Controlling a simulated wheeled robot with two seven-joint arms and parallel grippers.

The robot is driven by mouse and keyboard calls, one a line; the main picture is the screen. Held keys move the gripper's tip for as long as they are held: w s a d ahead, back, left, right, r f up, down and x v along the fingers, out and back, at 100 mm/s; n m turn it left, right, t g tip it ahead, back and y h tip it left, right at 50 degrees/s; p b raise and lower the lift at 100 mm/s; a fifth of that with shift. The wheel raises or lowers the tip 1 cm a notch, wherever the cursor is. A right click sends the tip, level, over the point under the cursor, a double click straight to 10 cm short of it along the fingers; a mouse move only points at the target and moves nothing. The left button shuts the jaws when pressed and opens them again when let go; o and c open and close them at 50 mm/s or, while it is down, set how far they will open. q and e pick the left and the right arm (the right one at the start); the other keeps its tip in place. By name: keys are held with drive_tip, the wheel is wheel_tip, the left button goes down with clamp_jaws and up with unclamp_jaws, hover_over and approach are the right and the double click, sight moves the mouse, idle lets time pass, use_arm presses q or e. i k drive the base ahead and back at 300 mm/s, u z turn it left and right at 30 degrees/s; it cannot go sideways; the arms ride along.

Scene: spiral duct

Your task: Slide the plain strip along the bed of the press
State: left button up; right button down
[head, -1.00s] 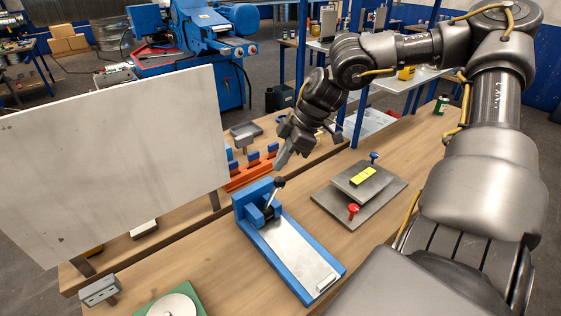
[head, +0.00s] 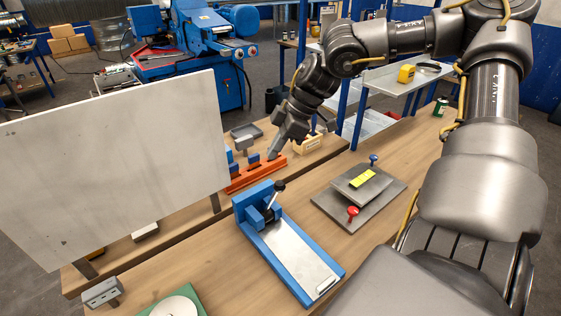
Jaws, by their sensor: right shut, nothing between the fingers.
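The press (head: 262,232) is a blue frame with a black-knobbed lever, standing on the wooden bench in the middle of the head view. Its long blue bed runs toward the lower right. A plain pale metal strip (head: 296,256) lies flat in the bed between the blue side rails. My right gripper (head: 273,156) is shut and empty. It hangs beyond the press, over or beside the orange rack at the back; whether it touches the rack I cannot tell. My left gripper is not in view.
The orange rack (head: 255,175) holds blue blocks. A grey plate fixture (head: 358,193) with a red knob and a yellow block stands right of the press. A large pale panel (head: 115,165) blocks the left. A green base with a white disc (head: 175,303) is at the front.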

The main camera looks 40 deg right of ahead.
sight(314, 276)
drive_tip(key=k, duration=1)
